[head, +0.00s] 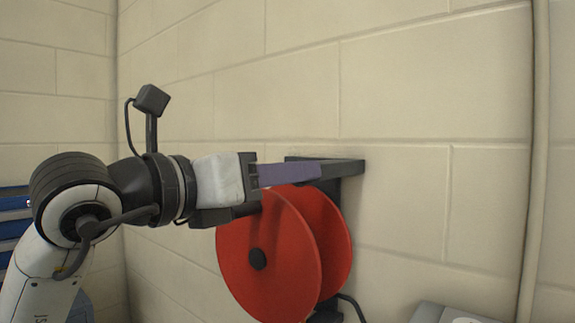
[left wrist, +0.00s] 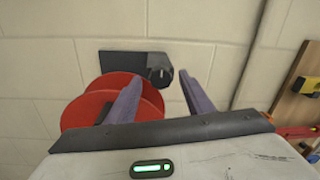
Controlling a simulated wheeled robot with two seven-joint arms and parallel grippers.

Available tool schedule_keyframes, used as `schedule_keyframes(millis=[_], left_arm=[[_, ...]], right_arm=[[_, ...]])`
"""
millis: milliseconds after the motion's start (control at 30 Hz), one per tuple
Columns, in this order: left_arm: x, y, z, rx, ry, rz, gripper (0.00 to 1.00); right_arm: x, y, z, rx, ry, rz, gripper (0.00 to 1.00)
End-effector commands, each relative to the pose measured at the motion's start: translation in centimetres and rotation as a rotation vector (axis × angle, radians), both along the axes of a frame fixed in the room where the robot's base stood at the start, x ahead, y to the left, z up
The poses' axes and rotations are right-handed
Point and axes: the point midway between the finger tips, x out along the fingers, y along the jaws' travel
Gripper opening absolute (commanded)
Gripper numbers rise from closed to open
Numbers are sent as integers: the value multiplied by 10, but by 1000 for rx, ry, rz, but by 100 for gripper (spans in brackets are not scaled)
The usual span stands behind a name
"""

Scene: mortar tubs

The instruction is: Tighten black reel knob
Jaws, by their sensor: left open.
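The reel also shows at the left of the left wrist view (left wrist: 88,108). A dark bracket (head: 345,167) is above it. In the left wrist view a black knob (left wrist: 159,72) with a small light mark stands by the dark wall plate (left wrist: 120,64). My left gripper (head: 317,171) is open, its purple fingers level above the reel. The knob appears between the fingertips (left wrist: 158,80); contact cannot be told. My right gripper is out of view.
A pale block wall (head: 420,90) stands close behind the reel. A vertical pipe (head: 533,150) runs down the right, with a grey box (head: 450,313) low beside it. Blue drawers (head: 14,225) are at the left edge. A wooden board (left wrist: 300,95) with a yellow item is at the right.

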Motion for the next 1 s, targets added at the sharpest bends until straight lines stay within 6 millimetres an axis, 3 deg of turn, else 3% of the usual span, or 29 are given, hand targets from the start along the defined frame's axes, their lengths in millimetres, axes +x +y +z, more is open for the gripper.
schedule_keyframes(millis=[400,667,1000], left_arm=[[9,-7,-1,0,0,-1,48],[8,-7,-1,0,0,-1,6],[8,-7,-1,42,-31,1,6]], right_arm=[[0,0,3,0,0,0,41],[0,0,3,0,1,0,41],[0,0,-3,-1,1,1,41]])
